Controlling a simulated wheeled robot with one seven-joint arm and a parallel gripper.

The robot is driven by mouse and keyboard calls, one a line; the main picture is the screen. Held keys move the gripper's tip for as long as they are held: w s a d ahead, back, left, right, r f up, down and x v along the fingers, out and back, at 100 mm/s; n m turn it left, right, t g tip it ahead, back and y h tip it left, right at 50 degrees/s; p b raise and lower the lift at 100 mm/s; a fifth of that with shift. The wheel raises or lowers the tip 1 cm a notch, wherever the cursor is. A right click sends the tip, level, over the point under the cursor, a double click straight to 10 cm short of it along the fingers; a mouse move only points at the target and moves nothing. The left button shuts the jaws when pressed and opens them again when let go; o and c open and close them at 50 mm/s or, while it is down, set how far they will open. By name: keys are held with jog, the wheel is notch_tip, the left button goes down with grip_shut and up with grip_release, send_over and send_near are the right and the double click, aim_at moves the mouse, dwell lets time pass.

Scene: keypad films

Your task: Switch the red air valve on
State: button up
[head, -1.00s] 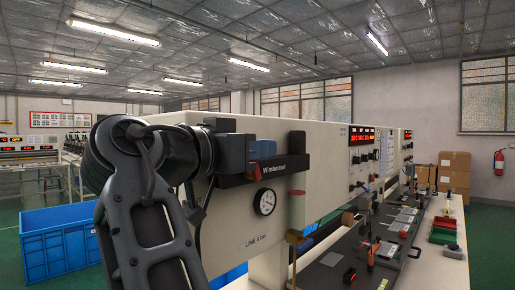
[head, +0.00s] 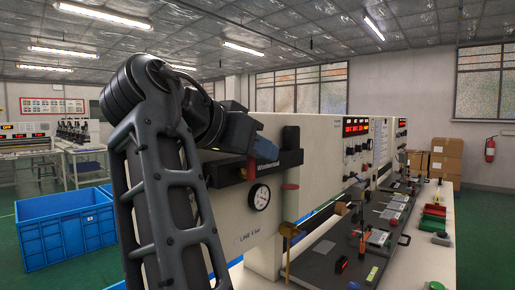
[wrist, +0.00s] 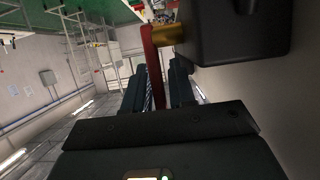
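The red valve lever (wrist: 155,75) is seen close up in the wrist view. A brass stem (wrist: 172,34) joins it to a dark block (wrist: 235,30). My gripper (wrist: 158,88) is open, with one dark finger on each side of the lever; I cannot tell whether either touches it. In the head view my gripper (head: 262,148) is tilted in front of the black bar (head: 270,168) on the cream panel. The lower part of the red lever (head: 251,168) shows just below it; the rest is hidden.
A round pressure gauge (head: 259,197) sits below the bar. A long bench (head: 335,245) with tools runs right. A blue crate (head: 65,228) stands left.

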jog(key=shift+o, duration=0.9)
jog(key=shift+f, duration=0.1)
